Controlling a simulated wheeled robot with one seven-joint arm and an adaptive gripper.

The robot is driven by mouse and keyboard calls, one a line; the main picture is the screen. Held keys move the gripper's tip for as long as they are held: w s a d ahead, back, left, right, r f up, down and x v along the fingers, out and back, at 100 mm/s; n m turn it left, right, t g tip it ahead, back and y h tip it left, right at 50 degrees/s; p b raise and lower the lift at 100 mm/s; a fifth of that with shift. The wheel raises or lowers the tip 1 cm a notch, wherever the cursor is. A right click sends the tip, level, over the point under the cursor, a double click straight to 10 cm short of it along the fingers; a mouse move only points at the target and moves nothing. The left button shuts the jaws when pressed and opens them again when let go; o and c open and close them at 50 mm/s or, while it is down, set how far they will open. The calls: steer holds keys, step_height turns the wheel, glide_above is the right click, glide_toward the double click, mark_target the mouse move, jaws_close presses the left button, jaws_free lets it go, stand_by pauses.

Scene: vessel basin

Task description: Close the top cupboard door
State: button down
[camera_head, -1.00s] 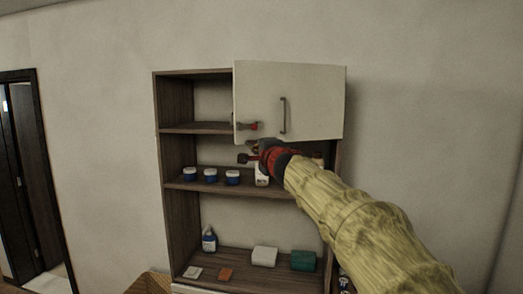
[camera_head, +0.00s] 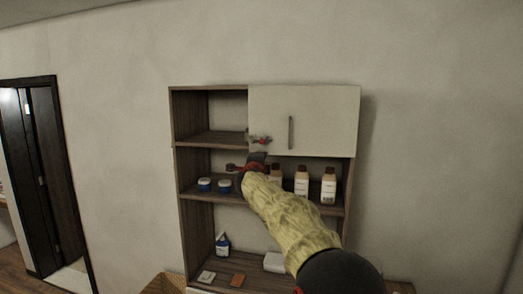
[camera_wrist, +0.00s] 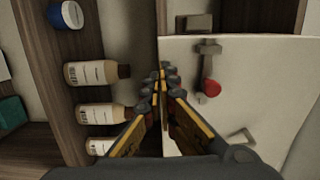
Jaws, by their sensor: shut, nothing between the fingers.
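The top cupboard door (camera_head: 330,110) is a white panel over the right part of the cupboard's top compartment. It looks flush or nearly flush with the cupboard front. Its grey vertical handle (camera_head: 291,132) is left of the panel's middle. A small grey and red fitting (camera_head: 261,140) is at its lower left corner. My gripper (camera_wrist: 160,75) is shut and empty, by the door's lower edge, with the door panel (camera_wrist: 260,70) beside and behind the fingers in the wrist view. I cannot tell whether the fingers touch it. In the head view, my arm hides part of the shelves.
The brown cupboard (camera_head: 190,215) has open shelves. A blue and white bottle (camera_head: 222,244) stands lower. A dark doorway (camera_head: 45,180) is at the left.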

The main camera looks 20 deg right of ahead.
steer(key=shift+w+d+m+g+h+p, duration=0.25)
steer(key=shift+w+d+h+p, duration=0.1)
steer(key=shift+w+p, duration=0.4)
steer(key=shift+w+d+m+g+h+p, duration=0.15)
steer(key=shift+w+d+m+h+p, duration=0.2)
steer(key=shift+w+p, duration=0.4)
steer(key=shift+w+d+m+g+h+p, duration=0.25)
steer(key=shift+w+h+p, duration=0.15)
steer(key=shift+w+p, duration=0.35)
